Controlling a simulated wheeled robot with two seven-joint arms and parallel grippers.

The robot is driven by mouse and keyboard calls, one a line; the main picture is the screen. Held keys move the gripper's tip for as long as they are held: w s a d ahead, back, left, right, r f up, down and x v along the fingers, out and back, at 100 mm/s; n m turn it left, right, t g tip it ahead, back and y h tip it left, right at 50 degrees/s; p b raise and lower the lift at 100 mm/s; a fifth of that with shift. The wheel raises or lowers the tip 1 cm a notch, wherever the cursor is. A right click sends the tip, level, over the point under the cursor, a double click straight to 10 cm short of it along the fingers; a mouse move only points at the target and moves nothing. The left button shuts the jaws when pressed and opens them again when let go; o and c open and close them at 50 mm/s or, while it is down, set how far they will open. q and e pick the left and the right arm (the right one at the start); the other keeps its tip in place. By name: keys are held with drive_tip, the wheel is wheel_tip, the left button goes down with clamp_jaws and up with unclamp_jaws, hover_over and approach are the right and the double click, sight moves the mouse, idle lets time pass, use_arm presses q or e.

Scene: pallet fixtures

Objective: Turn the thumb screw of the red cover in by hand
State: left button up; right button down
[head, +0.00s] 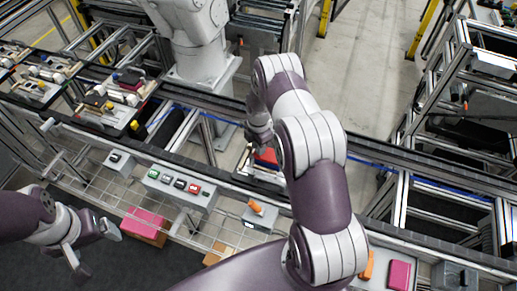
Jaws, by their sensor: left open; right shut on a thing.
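The red cover (266,155) lies on a pallet fixture on the conveyor near the middle of the head view, partly hidden by my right arm. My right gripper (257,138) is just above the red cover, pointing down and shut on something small. The thumb screw itself is hidden by the gripper and the arm; the grip is where it would sit on the cover. My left gripper (95,250) is open and empty at the lower left, in front of the conveyor and well away from the cover.
Other pallets (110,112) with parts stand on the conveyor at the left. A button box (180,184) is fixed on the front rail. A pink block (143,222) and a grey box with an orange knob (257,212) are in front. A white robot arm (190,35) stands behind.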

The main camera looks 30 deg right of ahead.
drive_tip(key=m+b, duration=0.1)
drive_tip(key=m, duration=0.1)
drive_tip(key=m+b, duration=0.1)
drive_tip(key=b, duration=0.1)
drive_tip(key=shift+f+m, duration=0.2)
drive_tip(key=shift+m, duration=0.2)
drive_tip(key=m+b, duration=0.2)
drive_tip(key=m, duration=0.1)
drive_tip(key=m+b, duration=0.2)
drive_tip(key=m, duration=0.2)
drive_tip(key=shift+r, duration=0.1)
drive_tip(key=m+b, duration=0.1)
drive_tip(key=m, duration=0.2)
drive_tip(key=shift+m+b, duration=0.35)
drive_tip(key=shift+m, duration=0.05)
drive_tip(key=m+b, duration=0.1)
drive_tip(key=m, duration=0.2)
drive_tip(key=shift+m, duration=0.3)
drive_tip(key=m+b, duration=0.1)
drive_tip(key=m, duration=0.3)
drive_tip(key=shift+m, duration=0.3)
drive_tip(key=m+b, duration=0.1)
drive_tip(key=m, duration=0.3)
drive_tip(key=shift+d+r, duration=0.1)
drive_tip(key=shift+m+b, duration=0.35)
drive_tip(key=shift+m, duration=2.15)
drive_tip(key=shift+r, duration=0.1)
